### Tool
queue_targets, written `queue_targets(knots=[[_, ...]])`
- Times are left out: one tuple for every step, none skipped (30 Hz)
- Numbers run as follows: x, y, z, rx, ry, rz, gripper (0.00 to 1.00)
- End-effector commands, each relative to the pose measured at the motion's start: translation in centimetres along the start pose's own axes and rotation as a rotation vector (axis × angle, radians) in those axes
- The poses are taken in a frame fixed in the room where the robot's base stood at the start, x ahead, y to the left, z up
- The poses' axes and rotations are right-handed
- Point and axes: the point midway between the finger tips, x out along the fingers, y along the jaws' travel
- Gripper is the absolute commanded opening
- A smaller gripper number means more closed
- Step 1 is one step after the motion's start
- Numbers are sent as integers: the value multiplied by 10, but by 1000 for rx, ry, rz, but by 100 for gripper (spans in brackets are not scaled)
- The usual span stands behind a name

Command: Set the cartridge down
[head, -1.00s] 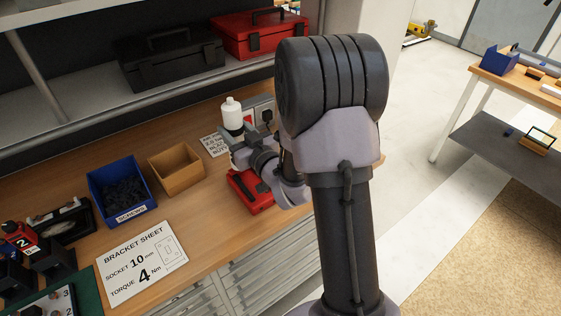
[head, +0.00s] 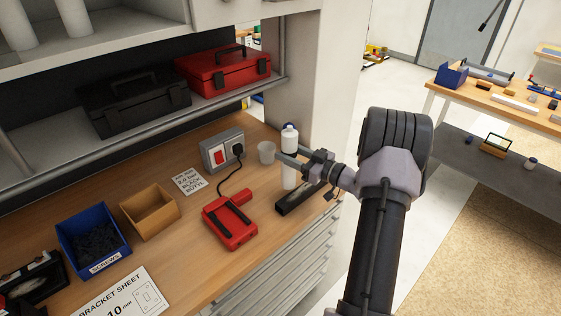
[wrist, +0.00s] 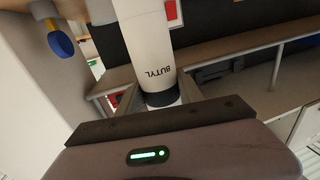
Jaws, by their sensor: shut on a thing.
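The cartridge (head: 290,140) is a white cylinder with a dark top, upright near the bench's right end. My gripper (head: 290,159) is shut around its middle, reaching in from the right. In the wrist view the cartridge (wrist: 153,40) is white, marked BUTYL, with a dark band at one end. Its lower end in the head view is close to a black block or tray (head: 293,204) on the bench. I cannot tell whether it touches the bench.
A translucent cup (head: 266,152) stands just left of the cartridge. A red device (head: 230,222) is cabled to a grey socket box (head: 222,150). A printed card (head: 189,181), a tan bin (head: 151,212) and a blue screw bin (head: 92,240) are further left. The cabinet side wall (head: 328,90) rises behind.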

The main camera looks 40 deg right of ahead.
Motion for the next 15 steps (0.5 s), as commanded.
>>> queue_targets(knots=[[11,10,5,-5,1,-1,0],[17,15,5,-4,2,-2,0],[25,22,6,-4,1,-1,0],[31,28,7,-4,1,-1,0],[36,32,7,-4,1,0,0],[42,37,8,-3,1,-1,0],[45,40,8,-3,1,-1,0],[47,43,7,-3,0,0,0],[50,45,7,-2,0,0,0],[52,47,8,-2,1,0,0],[55,50,8,-2,1,0,0],[58,53,10,-2,1,1,0],[57,52,18,0,0,2,0],[57,52,25,1,0,2,0],[57,52,35,2,0,1,0]])
